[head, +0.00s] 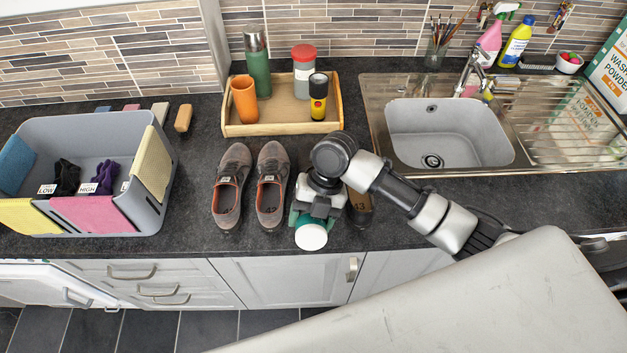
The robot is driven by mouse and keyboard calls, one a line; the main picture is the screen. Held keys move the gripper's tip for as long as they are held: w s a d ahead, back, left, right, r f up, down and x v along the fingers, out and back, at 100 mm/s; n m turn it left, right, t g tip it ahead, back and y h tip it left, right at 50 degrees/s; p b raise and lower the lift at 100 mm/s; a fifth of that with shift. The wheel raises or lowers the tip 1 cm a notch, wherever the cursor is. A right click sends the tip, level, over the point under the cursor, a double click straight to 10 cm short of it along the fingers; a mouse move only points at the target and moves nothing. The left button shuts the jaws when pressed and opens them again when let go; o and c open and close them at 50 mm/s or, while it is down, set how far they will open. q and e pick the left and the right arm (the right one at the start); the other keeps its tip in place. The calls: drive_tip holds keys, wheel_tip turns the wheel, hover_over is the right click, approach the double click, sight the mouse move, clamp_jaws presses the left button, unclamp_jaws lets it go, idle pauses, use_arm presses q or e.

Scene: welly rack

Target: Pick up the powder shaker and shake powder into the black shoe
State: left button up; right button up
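My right gripper (316,212), on the arm coming in from the right, is over the front part of the counter. It is shut on a teal container with a round white end, which I take to be the powder shaker (311,236). The white end faces the camera, so the shaker appears tilted. Behind the gripper, a dark shoe with a brown insole marked 43 (361,208) shows only in part; its mate, if any, is hidden. I cannot tell whether the shaker is over a shoe opening. My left gripper is not in view.
A pair of grey shoes with orange linings (230,186) stands left of the gripper. A grey bin (150,220) with cloths is at left. A wooden tray (285,129) with bottles, a cup and a torch is behind. The sink (450,145) is at right.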

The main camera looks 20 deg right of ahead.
drive_tip(key=shift+s+f+t+h+b, duration=0.35)
drive_tip(key=shift+f+t+b, duration=0.1)
drive_tip(key=shift+f+t, duration=0.4)
drive_tip(key=shift+a+f+n+t+h+b, duration=0.1)
drive_tip(key=shift+f+n+t+h+b, duration=0.35)
drive_tip(key=shift+t, duration=0.7)
drive_tip(key=shift+f+t, duration=0.2)
drive_tip(key=shift+t, duration=0.8)
drive_tip(key=shift+w+d+n+t+h+b, duration=0.15)
drive_tip(key=shift+w+t+h, duration=0.1)
drive_tip(key=shift+t, duration=0.5)
drive_tip(key=shift+w+d+n+t+h+b, duration=0.15)
drive_tip(key=shift+w+t, duration=0.1)
drive_tip(key=shift+t, duration=0.5)
drive_tip(key=shift+a, duration=0.15)
